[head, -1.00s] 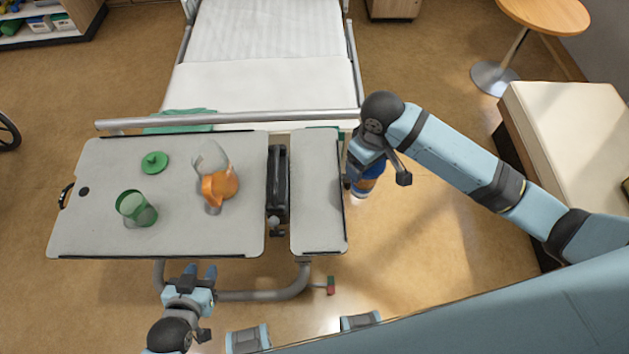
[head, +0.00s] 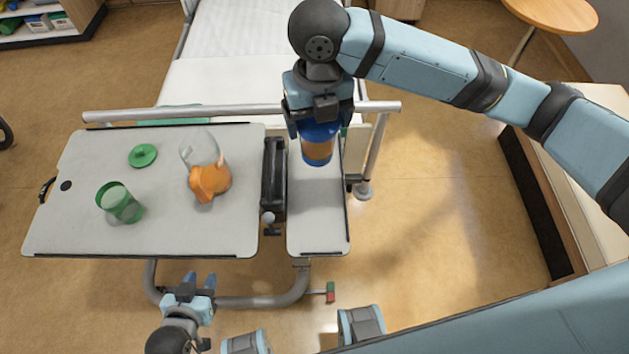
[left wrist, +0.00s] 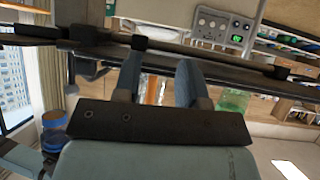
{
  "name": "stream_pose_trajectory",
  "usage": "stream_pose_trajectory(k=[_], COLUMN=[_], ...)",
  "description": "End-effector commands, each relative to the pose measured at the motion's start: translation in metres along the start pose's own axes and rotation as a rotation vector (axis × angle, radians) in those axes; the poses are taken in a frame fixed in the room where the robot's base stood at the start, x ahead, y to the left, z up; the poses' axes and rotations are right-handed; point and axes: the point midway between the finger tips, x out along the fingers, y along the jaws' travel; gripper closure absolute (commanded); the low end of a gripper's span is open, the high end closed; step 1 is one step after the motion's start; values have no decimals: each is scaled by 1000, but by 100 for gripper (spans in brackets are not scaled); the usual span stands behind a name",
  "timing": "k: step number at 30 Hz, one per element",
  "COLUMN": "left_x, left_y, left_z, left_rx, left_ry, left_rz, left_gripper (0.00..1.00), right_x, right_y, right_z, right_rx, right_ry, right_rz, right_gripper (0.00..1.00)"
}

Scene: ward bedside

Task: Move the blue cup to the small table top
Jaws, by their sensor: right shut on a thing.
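The blue cup (head: 318,150), with an orange band, is held by my right gripper (head: 318,120), which is shut on it. The cup is over the far part of the small table top (head: 318,215), the narrow right section of the overbed table; I cannot tell whether it touches the surface. The gripper hides the cup's upper part. The cup also shows at the lower left of the left wrist view (left wrist: 53,122). My left gripper (head: 199,282) is open and empty in front of the large table top, its fingers apart in the left wrist view (left wrist: 158,85).
A black channel (head: 273,180) separates the tops. A bed rail (head: 230,110) runs behind. The small top's near half is clear.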

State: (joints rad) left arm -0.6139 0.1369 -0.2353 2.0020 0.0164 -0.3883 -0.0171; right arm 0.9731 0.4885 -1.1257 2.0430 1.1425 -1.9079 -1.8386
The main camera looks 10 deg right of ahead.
Motion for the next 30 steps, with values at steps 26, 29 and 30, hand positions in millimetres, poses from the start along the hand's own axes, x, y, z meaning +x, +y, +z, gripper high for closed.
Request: stream_pose_trajectory(k=[26,29,30], left_x=[8,8,8], left_y=[-1,-1,-1], left_z=[11,11,11], left_rx=[-5,-5,-5], left_ry=[-6,-7,-7], left_rz=[1,0,0], left_gripper=[62,62,62], right_x=[130,142,145], right_y=[4,4,4], right_z=[-7,-7,-6], right_rx=[-331,-332,-332], right_ry=[2,1,0], right_rz=[1,1,2], right_gripper=[57,57,57])
